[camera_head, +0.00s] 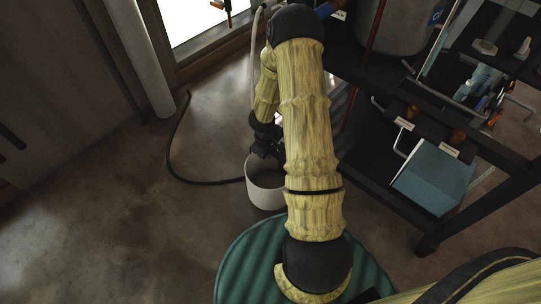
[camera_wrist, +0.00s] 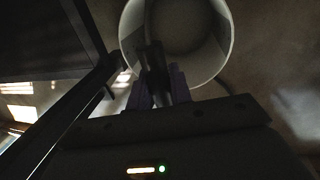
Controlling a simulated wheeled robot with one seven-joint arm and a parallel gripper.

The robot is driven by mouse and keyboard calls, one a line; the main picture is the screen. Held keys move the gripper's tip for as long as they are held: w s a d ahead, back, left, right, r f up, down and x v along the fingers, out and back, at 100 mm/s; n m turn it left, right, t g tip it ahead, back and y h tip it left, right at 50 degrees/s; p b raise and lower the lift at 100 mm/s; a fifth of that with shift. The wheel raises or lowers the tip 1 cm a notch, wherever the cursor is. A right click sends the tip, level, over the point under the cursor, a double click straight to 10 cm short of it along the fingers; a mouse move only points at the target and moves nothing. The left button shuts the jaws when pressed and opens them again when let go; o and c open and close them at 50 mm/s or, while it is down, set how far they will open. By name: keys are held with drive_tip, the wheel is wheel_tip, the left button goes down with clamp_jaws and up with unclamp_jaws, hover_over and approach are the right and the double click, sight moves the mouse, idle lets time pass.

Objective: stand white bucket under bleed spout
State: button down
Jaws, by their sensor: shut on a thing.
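The white bucket (camera_head: 266,188) is upright below my arm, left of the dark rack. My gripper (camera_head: 265,152) is at its far rim, partly hidden by my forearm. In the wrist view the bucket (camera_wrist: 222,62) is seen from above with its inside empty. My gripper (camera_wrist: 163,88) is shut on the bucket's near wall there, with a finger reaching inside the rim. I cannot tell whether the bucket's base touches the floor. I cannot make out the bleed spout; my arm covers part of the rack's side.
A dark hose (camera_head: 172,160) curves over the floor to the bucket. A pale pipe (camera_head: 142,55) stands at left. Floor at lower left is clear.

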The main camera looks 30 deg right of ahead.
wheel_tip(320, 180, up, 6)
drive_tip(key=shift+f+p, duration=0.2)
drive_tip(key=shift+p, duration=1.05)
drive_tip(key=w+a+r+m+p, duration=0.4)
drive_tip(key=a+r+p, duration=0.1)
drive_tip(key=a+r, duration=0.7)
drive_tip(key=shift+a+m+g, duration=0.3)
drive_tip(key=shift+a+g, duration=0.1)
drive_tip(key=shift+a, duration=0.4)
drive_tip(key=shift+w+f, duration=0.1)
drive_tip(key=shift+w, duration=0.05)
